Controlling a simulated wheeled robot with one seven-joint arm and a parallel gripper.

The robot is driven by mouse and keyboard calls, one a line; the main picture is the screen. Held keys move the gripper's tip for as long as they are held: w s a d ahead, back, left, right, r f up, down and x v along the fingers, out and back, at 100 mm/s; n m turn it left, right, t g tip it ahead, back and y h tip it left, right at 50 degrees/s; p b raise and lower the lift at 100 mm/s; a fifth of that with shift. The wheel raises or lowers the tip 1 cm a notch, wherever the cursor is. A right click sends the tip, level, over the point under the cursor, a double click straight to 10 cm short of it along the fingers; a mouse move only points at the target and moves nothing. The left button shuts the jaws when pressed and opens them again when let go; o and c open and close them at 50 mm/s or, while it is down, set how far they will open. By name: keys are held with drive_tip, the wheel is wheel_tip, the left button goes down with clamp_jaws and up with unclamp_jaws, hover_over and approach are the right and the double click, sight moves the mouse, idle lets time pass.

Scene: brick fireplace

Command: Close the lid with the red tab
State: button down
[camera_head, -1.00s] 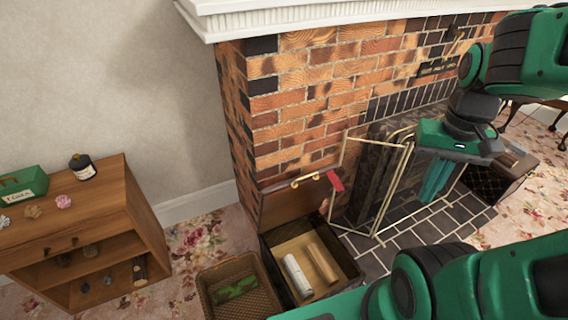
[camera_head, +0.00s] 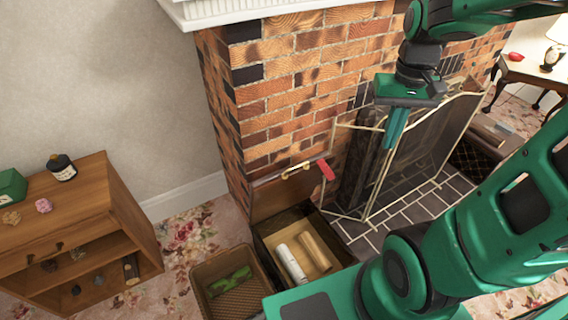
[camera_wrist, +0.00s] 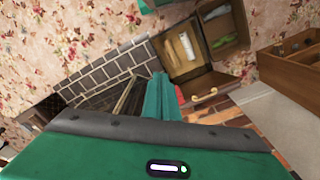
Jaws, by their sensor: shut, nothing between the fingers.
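The lid (camera_head: 284,200) of a dark wooden box stands open, upright against the brick fireplace, with a brass handle on its upper edge. The red tab (camera_head: 326,169) sits at the lid's right upper corner. The open box (camera_head: 265,234) on the floor holds a white roll (camera_head: 291,264) and a tan log (camera_head: 315,251). My gripper (camera_head: 391,143) is shut and empty, in the air in front of the fire screen, up and right of the red tab. The wrist view also shows the lid (camera_wrist: 204,84), with the red tab (camera_wrist: 180,95) partly hidden beside the shut fingers (camera_wrist: 161,88).
A folding fire screen (camera_head: 420,150) stands right of the lid. A wicker basket (camera_head: 205,270) with a green item sits left of the box. A wooden shelf (camera_head: 95,190) stands at the left. A second box (camera_head: 480,150) lies beyond the hearth.

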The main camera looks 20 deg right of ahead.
drive_tip(key=w+a+f+n, duration=0.1)
drive_tip(key=w+a+f, duration=0.2)
drive_tip(key=w, duration=0.5)
drive_tip(key=w+a+f+n, duration=0.2)
drive_tip(key=w+a+f, duration=0.1)
drive_tip(key=w, duration=0.5)
drive_tip(key=n, duration=0.2)
hover_over(283, 173)
drive_tip(key=w, duration=0.2)
drive_tip(key=shift+y, duration=0.4)
drive_tip(key=f, duration=2)
drive_tip(key=shift+s+d+f, duration=0.15)
drive_tip(key=shift+s+d, duration=0.1)
drive_tip(key=shift+s+f, duration=0.25)
drive_tip(key=shift+s, duration=0.45)
